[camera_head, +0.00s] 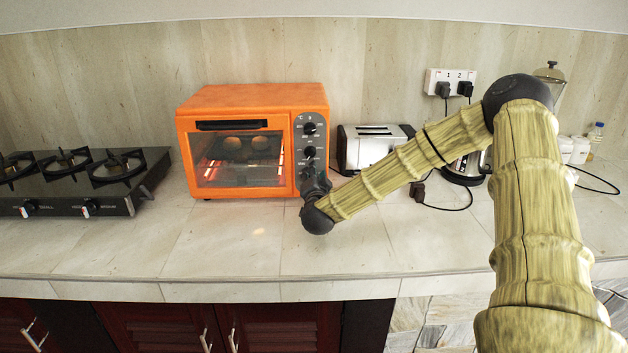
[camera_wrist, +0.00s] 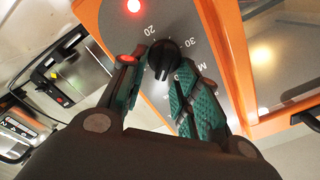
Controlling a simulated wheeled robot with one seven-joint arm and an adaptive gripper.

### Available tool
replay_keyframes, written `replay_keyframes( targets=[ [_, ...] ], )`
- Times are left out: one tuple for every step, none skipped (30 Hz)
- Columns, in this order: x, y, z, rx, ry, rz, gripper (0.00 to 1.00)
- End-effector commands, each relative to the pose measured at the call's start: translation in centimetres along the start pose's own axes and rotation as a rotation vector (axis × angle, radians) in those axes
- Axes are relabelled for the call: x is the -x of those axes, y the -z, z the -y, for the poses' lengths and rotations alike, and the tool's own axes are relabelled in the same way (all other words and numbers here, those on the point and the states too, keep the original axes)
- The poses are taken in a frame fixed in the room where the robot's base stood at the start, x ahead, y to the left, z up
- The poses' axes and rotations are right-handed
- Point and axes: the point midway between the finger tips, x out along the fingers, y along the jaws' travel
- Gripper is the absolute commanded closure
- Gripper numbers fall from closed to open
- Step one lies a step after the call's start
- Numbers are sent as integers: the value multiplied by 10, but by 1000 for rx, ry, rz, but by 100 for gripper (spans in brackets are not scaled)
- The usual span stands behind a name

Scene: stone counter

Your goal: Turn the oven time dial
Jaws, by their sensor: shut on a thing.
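The orange oven (camera_head: 253,142) stands on the counter with its front facing me. Its dark control panel, at the right of the glass door, has two black knobs showing above my gripper. My gripper (camera_head: 313,186) is at the bottom of this panel and hides what is behind it in the head view. In the wrist view the black time dial (camera_wrist: 164,54) sits between the fingers of my gripper (camera_wrist: 163,66), near the printed numbers 20 and 30. The teal-padded fingers are shut on the dial, one on each side. A red light (camera_wrist: 134,6) glows on the panel.
A silver toaster (camera_head: 372,146) stands just right of the oven, with a kettle (camera_head: 465,165) farther right, partly behind my arm. A black gas stove (camera_head: 75,180) is at the left. The counter in front of the oven is clear.

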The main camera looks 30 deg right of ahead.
Motion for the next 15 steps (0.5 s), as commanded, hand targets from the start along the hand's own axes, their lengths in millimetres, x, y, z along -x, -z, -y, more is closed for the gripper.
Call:
replay_keyframes(
  targets=[
    [0,0,-2,-10,-2,-3,92],
    [0,0,-2,-15,-3,-3,92],
    [0,1,-2,-21,-3,-3,92],
    [0,1,-2,-25,-3,-3,92],
    [0,1,-2,-27,-3,-3,92],
    [0,1,-2,-30,-3,-3,92],
    [0,1,-2,-31,-3,-3,92],
    [0,1,-2,-32,-3,-3,92],
    [0,1,-2,-32,-3,-3,92],
    [0,1,-2,-32,-3,-3,92],
    [0,1,-2,-32,-3,-3,92],
    [0,1,-2,-32,-3,-3,92],
    [0,1,-2,-32,-3,-3,92],
    [0,1,-2,-32,-3,-3,92],
    [0,1,-2,-32,-3,-3,92]
  ],
)
